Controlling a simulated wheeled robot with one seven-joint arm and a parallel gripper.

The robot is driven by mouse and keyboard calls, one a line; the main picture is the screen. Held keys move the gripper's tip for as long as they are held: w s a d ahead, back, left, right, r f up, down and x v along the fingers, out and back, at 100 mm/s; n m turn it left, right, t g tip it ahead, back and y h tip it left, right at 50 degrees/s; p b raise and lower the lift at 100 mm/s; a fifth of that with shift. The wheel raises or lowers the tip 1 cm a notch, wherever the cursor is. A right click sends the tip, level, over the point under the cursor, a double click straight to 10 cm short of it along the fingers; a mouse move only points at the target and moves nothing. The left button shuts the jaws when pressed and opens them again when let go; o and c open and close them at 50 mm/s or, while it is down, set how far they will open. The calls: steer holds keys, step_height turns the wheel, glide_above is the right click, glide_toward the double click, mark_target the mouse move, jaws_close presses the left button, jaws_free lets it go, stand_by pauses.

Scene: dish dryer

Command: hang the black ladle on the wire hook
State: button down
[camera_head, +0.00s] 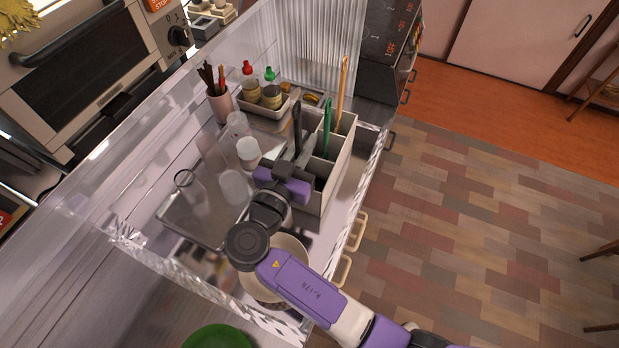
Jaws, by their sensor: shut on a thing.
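The black ladle shows as a dark upright handle (297,122) at the grey divided utensil holder (340,165); its bowl is hidden. My gripper (300,155) is at the left side of the holder, shut on the ladle's handle, with the contact partly hidden by the gripper's own body. Cream wire loops stick out along the outer right side of the clear dish dryer; one is a wire hook (356,232), and another loop (343,270) is nearer. I cannot tell which is the task's hook. Both look empty.
A green utensil (327,128) and a wooden one (342,90) stand in the holder, close to the ladle. Clear glasses (235,187) stand to the left on a tray. A pale bowl (262,288) lies under my arm. Open floor is to the right.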

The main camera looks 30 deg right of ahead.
steer(key=shift+r, duration=0.15)
stand_by(0.8)
step_height(320, 180, up, 20)
steer(key=b, duration=0.1)
steer(key=shift+b, duration=0.3)
steer(key=shift+f, duration=0.2)
stand_by(0.6)
